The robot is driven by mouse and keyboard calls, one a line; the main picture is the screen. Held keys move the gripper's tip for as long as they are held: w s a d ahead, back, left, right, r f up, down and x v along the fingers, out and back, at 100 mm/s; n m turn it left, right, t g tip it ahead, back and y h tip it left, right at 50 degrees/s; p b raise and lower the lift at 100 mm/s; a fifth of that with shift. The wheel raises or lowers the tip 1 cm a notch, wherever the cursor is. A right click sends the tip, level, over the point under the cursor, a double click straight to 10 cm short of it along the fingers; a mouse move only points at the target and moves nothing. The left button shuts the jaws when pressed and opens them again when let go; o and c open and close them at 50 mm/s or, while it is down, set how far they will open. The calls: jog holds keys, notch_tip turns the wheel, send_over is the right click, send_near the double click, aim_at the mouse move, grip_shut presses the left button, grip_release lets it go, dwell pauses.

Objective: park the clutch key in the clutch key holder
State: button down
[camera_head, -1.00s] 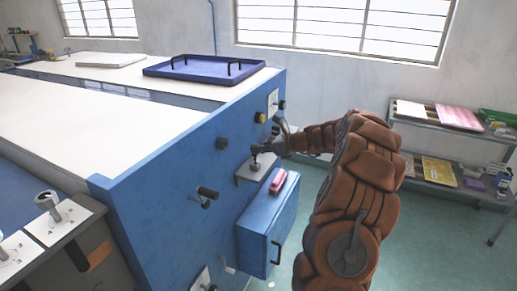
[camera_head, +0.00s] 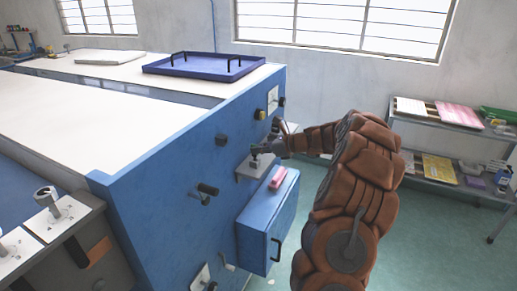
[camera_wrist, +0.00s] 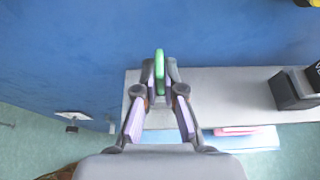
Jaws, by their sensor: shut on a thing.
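My gripper (camera_wrist: 159,92) is shut on a slim green piece, which I take to be the clutch key (camera_wrist: 159,68). It sticks up between the fingertips in the wrist view, and its lower part is hidden. In the head view my gripper (camera_head: 262,149) is at the blue machine side, above the near end of a grey shelf (camera_head: 244,174). A small grey piece (camera_head: 254,163) shows just under the gripper. I cannot tell whether it is part of the key or of the clutch key holder, nor whether they touch.
In the wrist view dark blocks (camera_wrist: 292,92) stand on the shelf to the right of the gripper. A blue cabinet (camera_head: 266,222) with a pink item (camera_head: 278,178) on top is below the shelf. Knobs and a black crank handle (camera_head: 207,191) stick out of the machine side.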

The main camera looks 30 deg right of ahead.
jog(key=shift+f, duration=0.85)
jog(key=c, duration=1.2)
grip_release()
jog(key=v, duration=1.2)
